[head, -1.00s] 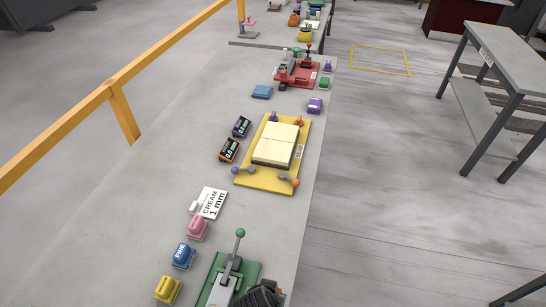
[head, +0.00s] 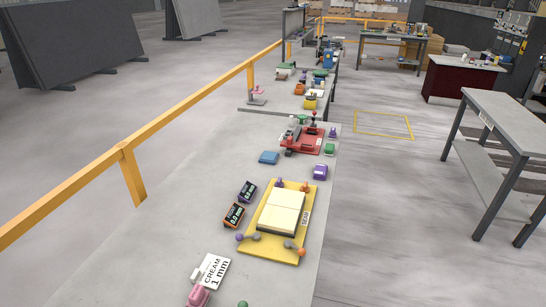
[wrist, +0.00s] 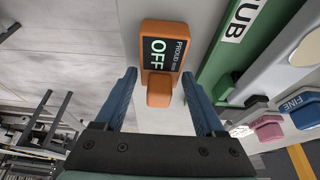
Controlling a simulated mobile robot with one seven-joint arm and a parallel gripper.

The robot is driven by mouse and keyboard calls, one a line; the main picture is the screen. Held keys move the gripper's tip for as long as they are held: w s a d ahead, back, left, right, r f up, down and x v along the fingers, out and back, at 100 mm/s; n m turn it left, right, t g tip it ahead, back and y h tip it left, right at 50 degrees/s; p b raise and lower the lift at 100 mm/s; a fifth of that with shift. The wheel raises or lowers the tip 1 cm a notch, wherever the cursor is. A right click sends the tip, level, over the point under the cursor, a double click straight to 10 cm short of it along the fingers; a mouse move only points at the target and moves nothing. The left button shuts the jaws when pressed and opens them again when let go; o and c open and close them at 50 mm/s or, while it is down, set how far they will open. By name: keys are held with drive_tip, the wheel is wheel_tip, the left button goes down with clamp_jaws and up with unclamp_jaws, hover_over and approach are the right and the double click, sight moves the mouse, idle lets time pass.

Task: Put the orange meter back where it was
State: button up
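An orange meter (wrist: 162,48) with a dark screen reading OFF and "PROUD mm" is in the wrist view. My gripper (wrist: 159,75) is open, with one blue finger on each side of the meter's narrower lower part. Gaps show between that part and both fingers. The head view does not show my gripper. There, another orange-edged meter (head: 234,216) with a dark screen reading about 0.0 lies left of the yellow board (head: 268,250), beside a purple-edged meter (head: 247,191).
A green fixture (wrist: 245,45) stands close right of the meter in the wrist view, with pink (wrist: 268,130) and blue FINE (wrist: 300,108) blocks beyond. In the head view, a CREAM 1 mm card (head: 213,270) lies at the near left. Bare slab (head: 185,210) shows left of the meters.

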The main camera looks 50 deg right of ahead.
drive_tip(key=shift+o, duration=0.9)
drive_tip(key=shift+r, duration=0.15)
drive_tip(key=v, duration=1.2)
